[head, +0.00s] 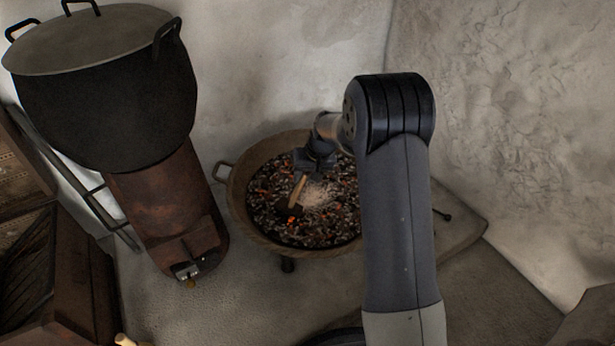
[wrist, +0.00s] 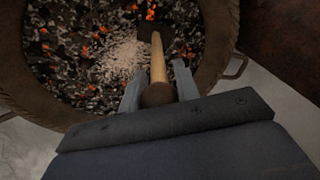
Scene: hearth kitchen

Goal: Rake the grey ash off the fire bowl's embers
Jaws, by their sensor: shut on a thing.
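The fire bowl (head: 240,215) stands on the floor near the corner, full of dark coals with glowing orange embers (head: 291,220). A pale grey patch of ash (head: 318,197) lies near the middle of the coals; it also shows in the wrist view (wrist: 122,58). My gripper (wrist: 158,84) is shut on the wooden handle of a rake (wrist: 158,62) above the bowl's near rim in the wrist view. The rake's dark head (wrist: 165,36) is at the coals beside the ash; I cannot tell whether it touches them. My arm hides the bowl's right side in the head view.
A large lidded black pot (head: 105,90) sits on a rusty stove (head: 165,205) left of the bowl. Plaster walls (head: 290,60) close in behind and to the right. Dark wooden furniture (head: 50,280) stands at lower left. Bare floor (head: 235,310) lies in front of the bowl.

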